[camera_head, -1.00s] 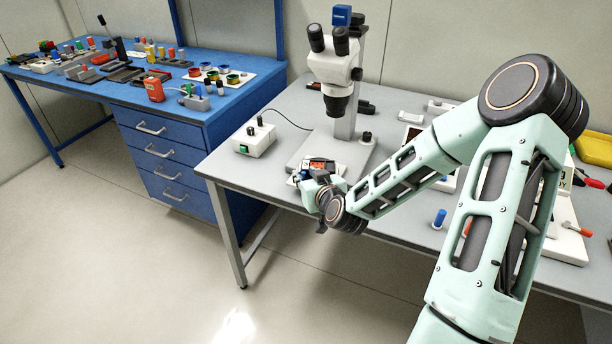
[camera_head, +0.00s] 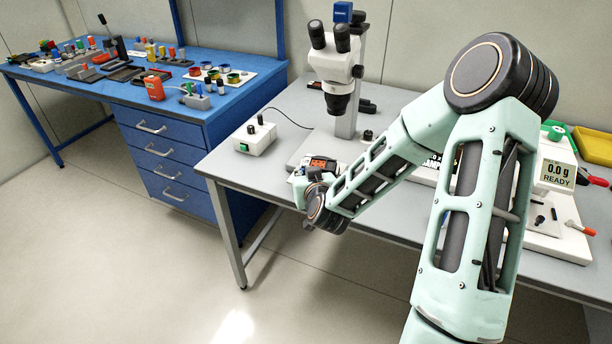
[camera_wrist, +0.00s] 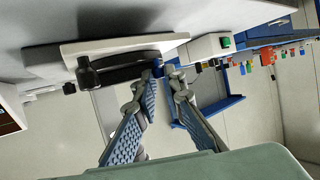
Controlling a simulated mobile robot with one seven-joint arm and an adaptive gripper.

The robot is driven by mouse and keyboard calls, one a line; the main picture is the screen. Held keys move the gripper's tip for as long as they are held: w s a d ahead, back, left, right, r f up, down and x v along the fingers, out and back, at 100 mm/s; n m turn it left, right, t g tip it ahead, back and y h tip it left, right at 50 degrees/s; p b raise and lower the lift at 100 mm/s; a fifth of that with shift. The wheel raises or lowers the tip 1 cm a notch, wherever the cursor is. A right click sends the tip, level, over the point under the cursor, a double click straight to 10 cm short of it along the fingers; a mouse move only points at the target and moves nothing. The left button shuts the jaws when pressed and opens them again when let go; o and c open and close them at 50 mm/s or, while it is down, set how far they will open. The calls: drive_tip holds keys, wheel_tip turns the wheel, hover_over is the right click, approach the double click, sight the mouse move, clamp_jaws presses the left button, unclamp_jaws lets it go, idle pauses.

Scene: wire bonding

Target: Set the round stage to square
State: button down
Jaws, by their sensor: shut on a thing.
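In the head view, a small dark unit with an orange top (camera_head: 322,163) sits on the bench in front of the microscope. My gripper (camera_head: 312,180) is at its front edge, and my wrist hides much of that spot. In the wrist view, a dark curved body (camera_wrist: 122,72), apparently the round stage, lies against a pale plate (camera_wrist: 120,46), with a black knob (camera_wrist: 88,76) at its left end. My gripper (camera_wrist: 160,78) has its fingertips close together around a small blue-grey part (camera_wrist: 158,68) at the curved body's right end. The stage's angle cannot be read clearly.
The microscope (camera_head: 333,70) stands just behind. A white control box (camera_head: 254,138) with a cable is to the left on the grey bench (camera_head: 232,165). A blue bench (camera_head: 215,105) with parts stands left.

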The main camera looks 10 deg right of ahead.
drive_tip(key=shift+w+a+m+h+b, duration=0.3)
drive_tip(key=shift+m+h+b, duration=0.2)
drive_tip(key=shift+m+h, duration=0.2)
drive_tip(key=shift+w+a+m+h+b, duration=0.2)
drive_tip(key=shift+w+m+h+b, duration=0.1)
drive_tip(key=shift+m+h+b, duration=0.4)
drive_tip(key=c, duration=2)
unclamp_jaws()
drive_tip(key=shift+r, duration=0.1)
drive_tip(key=v, duration=1.2)
drive_tip(key=shift+a, duration=0.15)
drive_tip(key=shift+w, duration=0.1)
